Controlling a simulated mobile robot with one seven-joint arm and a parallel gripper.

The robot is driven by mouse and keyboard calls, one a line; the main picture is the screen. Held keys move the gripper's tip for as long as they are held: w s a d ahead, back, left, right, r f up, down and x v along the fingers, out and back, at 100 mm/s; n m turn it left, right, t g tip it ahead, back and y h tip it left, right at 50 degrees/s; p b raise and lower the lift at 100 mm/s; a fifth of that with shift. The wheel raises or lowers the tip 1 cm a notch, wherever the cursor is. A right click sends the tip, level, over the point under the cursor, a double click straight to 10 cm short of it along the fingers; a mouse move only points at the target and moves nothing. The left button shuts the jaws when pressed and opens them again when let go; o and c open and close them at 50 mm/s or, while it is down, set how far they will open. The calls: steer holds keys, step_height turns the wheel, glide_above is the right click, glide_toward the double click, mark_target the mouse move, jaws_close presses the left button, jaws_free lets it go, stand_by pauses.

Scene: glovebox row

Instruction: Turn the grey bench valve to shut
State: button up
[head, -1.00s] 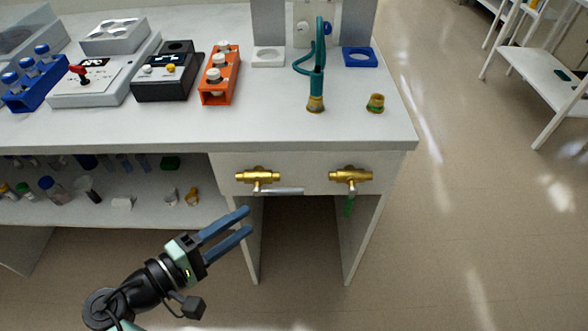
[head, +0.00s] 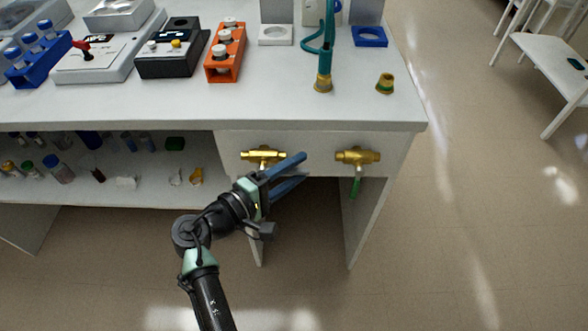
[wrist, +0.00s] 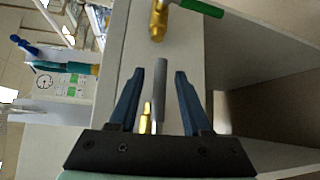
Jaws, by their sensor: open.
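The grey bench valve is a brass body (head: 263,155) on the bench's front panel, left of a second brass valve. Its grey lever (wrist: 160,90) shows in the wrist view, lying lengthwise between my fingers. In the head view my gripper hides the lever. My gripper (head: 302,167) is in front of the panel just below the brass body, fingers pointing right. In the wrist view my gripper (wrist: 160,73) is open, a finger on each side of the lever with visible gaps. Part of the brass body (wrist: 146,120) shows near the palm.
The second brass valve (head: 358,156) has a green handle (head: 356,187) hanging down, beyond my fingertips to the right. The bench top (head: 330,112) overhangs the panel. A shelf with small bottles is at the left. Open floor (head: 480,200) lies to the right.

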jaws_close()
stand_by(1.4)
